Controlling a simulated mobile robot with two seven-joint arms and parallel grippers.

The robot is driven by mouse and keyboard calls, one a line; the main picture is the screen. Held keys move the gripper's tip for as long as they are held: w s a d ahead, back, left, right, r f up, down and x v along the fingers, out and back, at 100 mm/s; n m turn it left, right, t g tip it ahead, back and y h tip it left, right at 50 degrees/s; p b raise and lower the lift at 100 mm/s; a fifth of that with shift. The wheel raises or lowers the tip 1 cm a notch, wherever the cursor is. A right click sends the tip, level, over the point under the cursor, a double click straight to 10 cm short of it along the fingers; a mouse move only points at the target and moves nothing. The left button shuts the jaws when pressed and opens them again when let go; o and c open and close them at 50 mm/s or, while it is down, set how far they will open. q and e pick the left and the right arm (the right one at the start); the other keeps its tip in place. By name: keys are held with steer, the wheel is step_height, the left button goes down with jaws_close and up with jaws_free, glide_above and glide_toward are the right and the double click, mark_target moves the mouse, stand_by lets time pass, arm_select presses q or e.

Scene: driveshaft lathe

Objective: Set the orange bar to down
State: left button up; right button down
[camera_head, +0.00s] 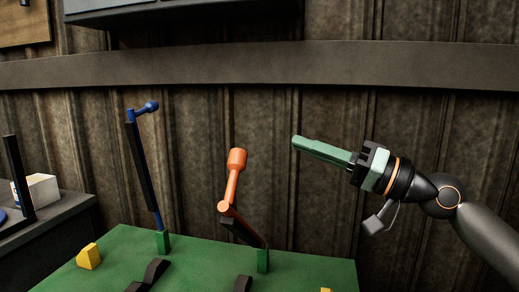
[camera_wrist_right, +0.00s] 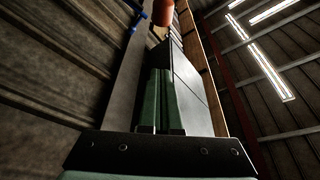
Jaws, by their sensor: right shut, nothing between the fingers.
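The orange bar (camera_head: 232,183) is a short arm with a thick rounded end, standing up and tilted slightly right from its pivot on a dark post in a green socket. Its orange end also shows at the top of the right wrist view (camera_wrist_right: 163,22). My right gripper (camera_head: 297,142) is shut and empty, its green fingers pointing left, to the right of the bar's rounded end and a little above it, apart from it. The fingers also show in the right wrist view (camera_wrist_right: 160,95). My left gripper is not in view.
A blue bar (camera_head: 146,108) on a tall dark post stands to the left. The green table top (camera_head: 200,262) carries yellow blocks (camera_head: 89,257) and dark blocks (camera_head: 155,271). A corrugated wall with a grey beam (camera_head: 200,68) lies behind. A white box (camera_head: 40,188) sits far left.

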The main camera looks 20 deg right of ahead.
steer(key=r+p+x, duration=0.1)
steer(key=p+x, duration=0.6)
steer(key=x, duration=0.2)
arm_select(q)
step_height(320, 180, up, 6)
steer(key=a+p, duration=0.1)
steer(key=p, duration=0.1)
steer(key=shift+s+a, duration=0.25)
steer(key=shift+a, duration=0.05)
arm_select(e)
steer(key=f, duration=0.1)
steer(key=s+a+f, duration=0.2)
steer(key=shift+f, duration=0.3)
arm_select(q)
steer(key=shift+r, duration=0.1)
